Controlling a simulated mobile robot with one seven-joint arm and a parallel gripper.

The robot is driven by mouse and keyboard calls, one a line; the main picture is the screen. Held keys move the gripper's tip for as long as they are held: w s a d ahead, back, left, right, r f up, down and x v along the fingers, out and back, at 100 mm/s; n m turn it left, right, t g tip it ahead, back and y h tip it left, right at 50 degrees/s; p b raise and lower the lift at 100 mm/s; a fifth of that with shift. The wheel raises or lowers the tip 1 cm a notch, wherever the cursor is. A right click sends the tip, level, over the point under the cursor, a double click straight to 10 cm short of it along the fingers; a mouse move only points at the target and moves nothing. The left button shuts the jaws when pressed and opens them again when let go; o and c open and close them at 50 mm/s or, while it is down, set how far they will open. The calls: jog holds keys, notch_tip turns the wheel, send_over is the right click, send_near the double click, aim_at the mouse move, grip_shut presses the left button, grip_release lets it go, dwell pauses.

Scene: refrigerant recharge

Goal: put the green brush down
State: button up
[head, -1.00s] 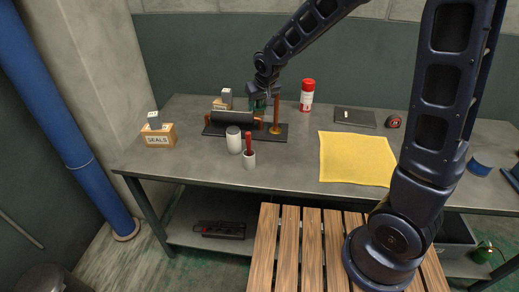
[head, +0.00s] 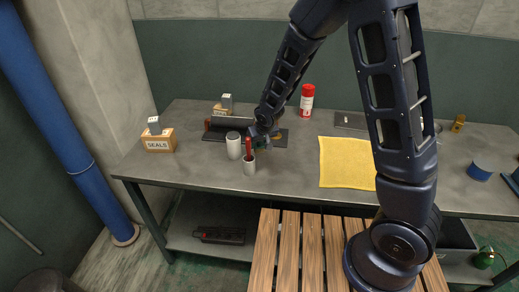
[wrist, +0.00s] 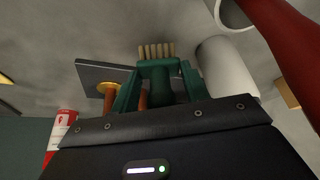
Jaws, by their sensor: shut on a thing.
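My gripper (head: 262,138) is shut on the green brush (wrist: 158,68). In the wrist view the brush's pale bristles show beyond the green fingers, clear of any surface. In the head view my gripper hangs over the workbench, just right of a grey cup (head: 249,168) with a red-handled tool (head: 248,146) standing in it. The brush is mostly hidden by my gripper in the head view. In the wrist view the red handle (wrist: 285,45) is close on the right, with the cup's rim (wrist: 235,14) at the top.
A white cylinder (head: 233,146) stands left of the cup. Behind is a dark stand (head: 215,136), partly hidden by my arm. A red-and-white can (head: 307,101), a SEALS box (head: 158,143) and a yellow cloth (head: 345,165) are on the workbench (head: 200,170). Its front strip is clear.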

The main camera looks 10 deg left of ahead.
aim_at(260, 146)
jog(key=shift+f, duration=1.7)
jog(key=shift+f, duration=0.1)
jog(key=o, duration=1)
jog(key=v, duration=1.2)
jog(key=shift+d, duration=0.1)
